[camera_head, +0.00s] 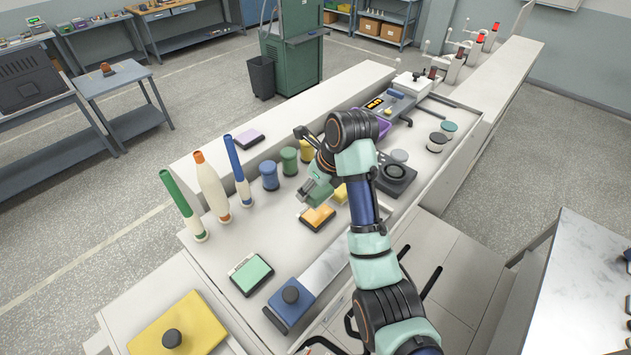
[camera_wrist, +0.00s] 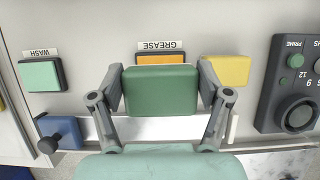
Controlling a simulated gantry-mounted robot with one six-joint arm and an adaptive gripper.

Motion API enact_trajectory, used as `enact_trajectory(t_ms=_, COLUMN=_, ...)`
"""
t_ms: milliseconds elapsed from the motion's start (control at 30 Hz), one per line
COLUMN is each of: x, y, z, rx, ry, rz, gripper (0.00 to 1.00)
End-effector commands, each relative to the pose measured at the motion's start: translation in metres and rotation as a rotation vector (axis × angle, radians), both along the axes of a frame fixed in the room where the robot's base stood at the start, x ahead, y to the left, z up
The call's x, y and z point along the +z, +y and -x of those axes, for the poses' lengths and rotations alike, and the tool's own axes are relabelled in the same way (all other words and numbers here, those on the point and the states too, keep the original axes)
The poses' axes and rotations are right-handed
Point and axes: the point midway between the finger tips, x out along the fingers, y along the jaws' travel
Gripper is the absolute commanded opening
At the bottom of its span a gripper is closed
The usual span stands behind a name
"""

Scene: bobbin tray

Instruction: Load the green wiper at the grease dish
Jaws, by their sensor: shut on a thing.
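The green wiper (camera_wrist: 161,90) is a rounded block held between the two fingers of my gripper (camera_wrist: 161,97) in the wrist view. In the head view the wiper (camera_head: 320,195) shows at my gripper (camera_head: 312,192), partly covered by it. The grease dish (camera_head: 318,218), dark-edged with an orange top, lies just in front of the wiper. In the wrist view the orange dish (camera_wrist: 162,59) shows beyond the wiper, by its GREASE label, with its lower part hidden. I cannot tell the wiper's height over the counter or whether it touches the dish.
A yellow block (camera_wrist: 226,70) lies right of the grease dish. The wash dish (camera_wrist: 41,74) with a light green top is to the left. A blue knobbed block (camera_head: 290,308) sits on a metal strip. A dark PRIME unit (camera_wrist: 290,90) stands right; bobbins (camera_head: 270,176) stand behind.

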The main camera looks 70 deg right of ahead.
Motion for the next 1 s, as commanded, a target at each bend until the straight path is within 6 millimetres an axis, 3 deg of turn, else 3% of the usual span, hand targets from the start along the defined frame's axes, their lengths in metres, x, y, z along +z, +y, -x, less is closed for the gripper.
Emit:
enact_trajectory(t_ms=400, x=-0.047, y=0.0, z=0.001, rx=-0.001, ry=0.002, rz=-0.001, gripper=0.49)
enact_trajectory(t_ms=1000, x=-0.054, y=0.0, z=0.0, rx=-0.001, ry=0.001, rz=-0.001, gripper=0.49)
